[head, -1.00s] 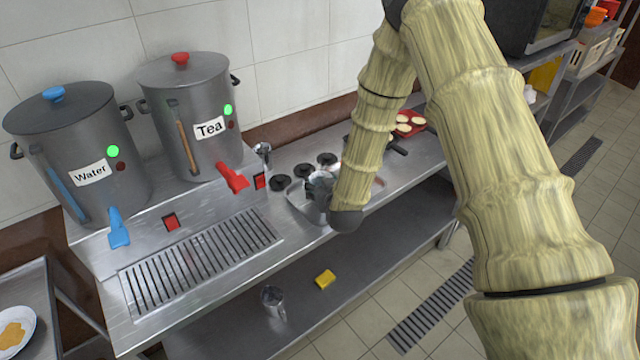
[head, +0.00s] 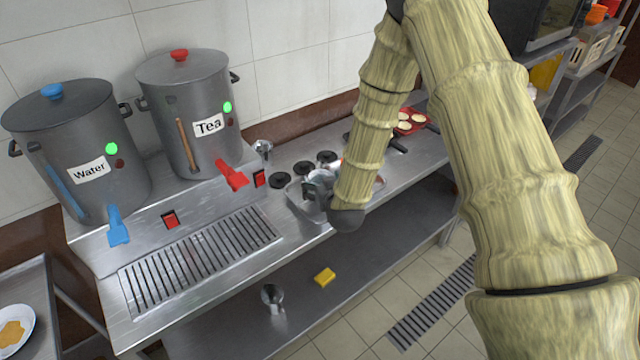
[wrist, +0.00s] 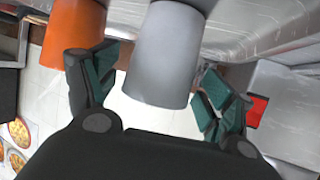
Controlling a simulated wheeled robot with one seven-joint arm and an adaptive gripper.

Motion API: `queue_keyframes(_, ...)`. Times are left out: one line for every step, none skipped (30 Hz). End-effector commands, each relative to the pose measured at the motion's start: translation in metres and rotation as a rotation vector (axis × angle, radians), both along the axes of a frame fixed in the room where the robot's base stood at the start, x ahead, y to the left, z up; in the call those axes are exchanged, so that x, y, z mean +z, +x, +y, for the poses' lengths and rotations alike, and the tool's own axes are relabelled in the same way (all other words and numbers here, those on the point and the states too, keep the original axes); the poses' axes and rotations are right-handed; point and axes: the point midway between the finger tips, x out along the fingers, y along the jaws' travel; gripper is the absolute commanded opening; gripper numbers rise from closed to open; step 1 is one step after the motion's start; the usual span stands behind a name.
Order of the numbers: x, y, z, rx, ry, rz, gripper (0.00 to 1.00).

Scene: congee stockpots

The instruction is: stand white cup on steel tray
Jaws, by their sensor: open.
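The white cup (wrist: 168,55) looks pale grey in the wrist view and stands between my gripper's spread fingers. My gripper (wrist: 157,80) is open, with a teal-padded finger on each side of the cup and gaps visible near the fingertips. In the head view the cup (head: 322,177) shows as a pale shape beside my dark gripper (head: 312,190), partly hidden by my arm. The steel tray (head: 298,208) lies under them on the counter, its right side hidden by my arm. I cannot tell whether the cup's base touches the tray.
An orange cup (wrist: 74,35) is close to the left finger in the wrist view. Water (head: 75,150) and Tea (head: 190,115) stockpots stand at the left. A drain grille (head: 200,260) lies in front of them. A metal mug (head: 272,297) and yellow sponge (head: 325,277) are on the lower shelf.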

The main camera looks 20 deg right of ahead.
Motion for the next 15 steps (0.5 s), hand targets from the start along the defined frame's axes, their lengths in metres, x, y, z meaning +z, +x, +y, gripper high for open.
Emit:
queue_keyframes(0.000, -0.007, 0.000, 0.000, 0.000, 0.000, 0.82)
queue_keyframes(0.002, -0.012, 0.000, 0.000, 0.000, 0.000, 0.82)
queue_keyframes(0.005, -0.018, 0.001, 0.000, 0.000, -0.001, 0.82)
queue_keyframes(0.006, -0.024, 0.001, 0.000, 0.000, 0.001, 0.82)
queue_keyframes(0.009, -0.029, 0.001, 0.000, 0.000, 0.000, 0.82)
queue_keyframes(0.012, -0.035, 0.001, 0.000, 0.000, 0.000, 0.82)
queue_keyframes(0.014, -0.040, 0.001, 0.000, -0.001, -0.001, 0.82)
queue_keyframes(0.016, -0.046, 0.002, 0.000, -0.001, 0.000, 0.82)
queue_keyframes(0.019, -0.052, 0.002, 0.000, -0.001, -0.001, 0.82)
queue_keyframes(0.021, -0.057, 0.002, 0.000, -0.001, 0.000, 0.82)
queue_keyframes(0.023, -0.062, 0.002, 0.000, -0.001, 0.000, 0.82)
queue_keyframes(0.026, -0.068, 0.003, 0.000, -0.001, -0.001, 0.82)
queue_keyframes(0.028, -0.072, 0.003, 0.000, -0.001, -0.001, 0.82)
queue_keyframes(0.029, -0.077, 0.003, 0.000, -0.001, 0.000, 0.82)
queue_keyframes(0.031, -0.081, 0.003, 0.000, -0.001, 0.000, 0.82)
